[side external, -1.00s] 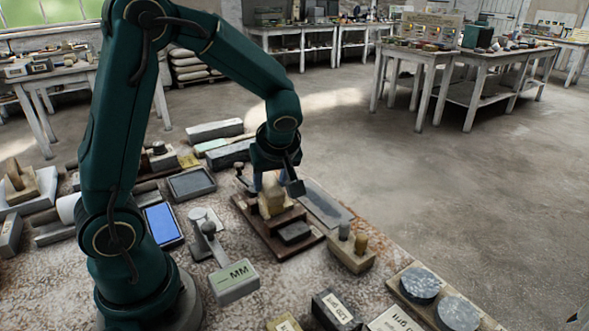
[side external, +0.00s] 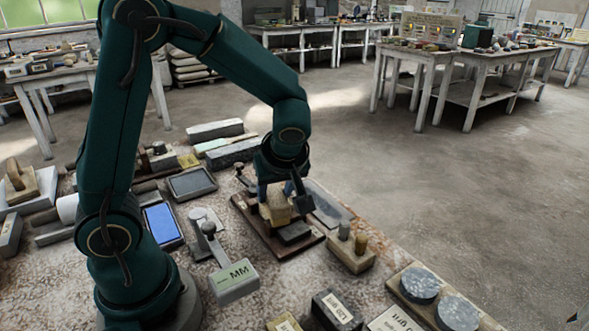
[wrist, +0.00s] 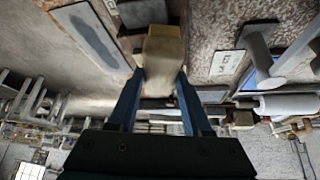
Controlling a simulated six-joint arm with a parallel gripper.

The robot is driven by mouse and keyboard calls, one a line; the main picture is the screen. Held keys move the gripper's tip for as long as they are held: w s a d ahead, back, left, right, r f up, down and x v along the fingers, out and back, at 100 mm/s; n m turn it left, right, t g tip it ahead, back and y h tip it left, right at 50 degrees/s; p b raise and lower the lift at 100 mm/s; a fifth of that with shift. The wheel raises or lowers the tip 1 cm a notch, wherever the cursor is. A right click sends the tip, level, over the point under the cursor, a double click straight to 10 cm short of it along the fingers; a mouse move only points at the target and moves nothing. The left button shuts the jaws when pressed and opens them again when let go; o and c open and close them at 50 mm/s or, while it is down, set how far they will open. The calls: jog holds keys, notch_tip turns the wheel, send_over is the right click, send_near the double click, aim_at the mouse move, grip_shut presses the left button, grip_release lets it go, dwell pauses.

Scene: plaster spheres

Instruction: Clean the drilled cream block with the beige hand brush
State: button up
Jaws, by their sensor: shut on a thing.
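My gripper (side external: 276,190) is shut on a beige block-shaped piece (side external: 276,209), which I take to be the beige hand brush. In the wrist view the same piece (wrist: 163,52) sits between the two blue fingers. It is over a dark brown wooden base (side external: 262,235); I cannot tell whether it touches anything there, and no bristles are visible. A tan block with two pegs standing in it (side external: 350,258) is right of the base. It may be the drilled cream block, but I cannot be sure.
A dark slab (side external: 293,233) lies on the base, with a flat grey plate (side external: 326,208) behind. A grey block marked MM (side external: 234,281) and a blue-topped plate (side external: 163,223) are at left. Round grey discs (side external: 420,285) sit front right. The bench is crowded.

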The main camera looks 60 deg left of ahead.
jog(key=shift+w+a, duration=0.2)
jog(key=shift+a, duration=0.5)
jog(key=shift+w+a, duration=0.2)
jog(key=shift+a, duration=0.55)
jog(key=shift+w+a, duration=0.2)
jog(key=shift+a, duration=0.5)
jog(key=shift+s+d, duration=0.2)
jog(key=shift+d, duration=0.5)
jog(key=shift+s+d, duration=0.2)
jog(key=shift+d, duration=0.55)
jog(key=shift+s+d, duration=0.2)
jog(key=shift+d, duration=0.5)
jog(key=shift+w+a+r, duration=0.15)
jog(key=shift+a+r, duration=0.25)
jog(key=shift+a, duration=0.15)
jog(key=shift+w+a+r, duration=0.15)
jog(key=shift+a+r, duration=0.2)
jog(key=shift+a, duration=0.15)
jog(key=shift+a+f, duration=0.2)
jog(key=shift+a, duration=1.05)
